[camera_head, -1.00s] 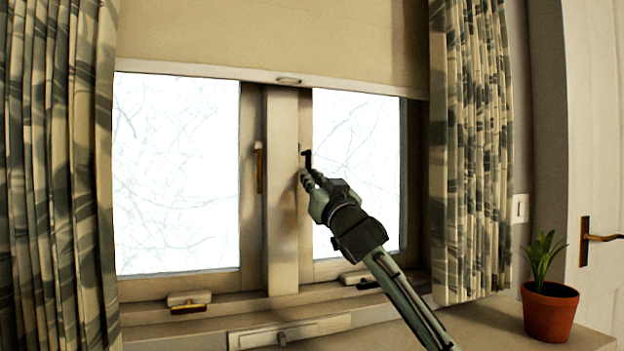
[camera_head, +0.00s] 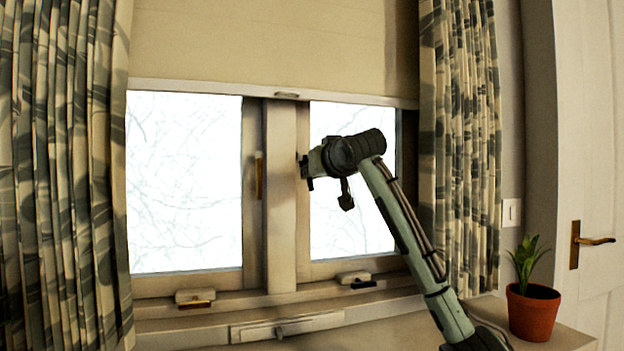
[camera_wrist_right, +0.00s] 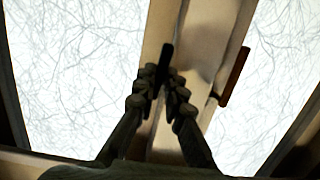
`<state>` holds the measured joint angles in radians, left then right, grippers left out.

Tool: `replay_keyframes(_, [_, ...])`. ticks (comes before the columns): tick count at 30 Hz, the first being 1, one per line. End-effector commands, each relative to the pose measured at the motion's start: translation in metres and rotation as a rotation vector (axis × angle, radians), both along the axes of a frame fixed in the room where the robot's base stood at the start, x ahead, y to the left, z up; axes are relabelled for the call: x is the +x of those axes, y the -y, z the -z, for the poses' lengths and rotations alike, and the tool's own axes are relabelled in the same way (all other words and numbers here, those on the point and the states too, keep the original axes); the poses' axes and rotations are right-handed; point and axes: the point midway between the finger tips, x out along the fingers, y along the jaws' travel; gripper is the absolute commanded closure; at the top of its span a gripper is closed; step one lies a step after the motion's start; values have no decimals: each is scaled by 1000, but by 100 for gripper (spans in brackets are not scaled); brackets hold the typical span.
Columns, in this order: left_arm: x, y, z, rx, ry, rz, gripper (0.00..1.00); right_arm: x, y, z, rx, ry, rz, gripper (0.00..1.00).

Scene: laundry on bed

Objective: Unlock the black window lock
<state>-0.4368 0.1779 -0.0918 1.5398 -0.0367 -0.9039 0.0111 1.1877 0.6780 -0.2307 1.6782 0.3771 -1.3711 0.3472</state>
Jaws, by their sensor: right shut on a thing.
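The black window lock (camera_wrist_right: 166,60) is a slim dark handle on the pale frame post between the two panes. In the right wrist view it stands out past the fingertips of my right gripper (camera_wrist_right: 160,84), which is shut on it. In the head view my right gripper (camera_head: 309,165) reaches the left frame of the right window from the right, with the hand roughly level. The hand hides most of the lock there. My left gripper is not in view.
A brown handle (camera_head: 259,176) is on the left window's frame. The sill has a brown-tipped stay (camera_head: 194,299) and a black-tipped stay (camera_head: 363,281). Curtains (camera_head: 458,140) hang at both sides, a blind (camera_head: 270,45) above. A potted plant (camera_head: 533,312) stands right of my arm.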

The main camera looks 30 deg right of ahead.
Motion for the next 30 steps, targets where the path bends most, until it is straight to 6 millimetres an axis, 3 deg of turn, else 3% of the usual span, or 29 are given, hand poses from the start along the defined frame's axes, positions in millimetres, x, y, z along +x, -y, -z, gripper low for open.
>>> replay_keyframes(12, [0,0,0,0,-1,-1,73,1,-1,-13,49,-203,-2,100])
replay_keyframes(29, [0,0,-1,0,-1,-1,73,1,0,-14,58,-237,0,100])
replay_keyframes(30, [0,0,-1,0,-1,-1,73,1,0,-14,57,-236,0,89])
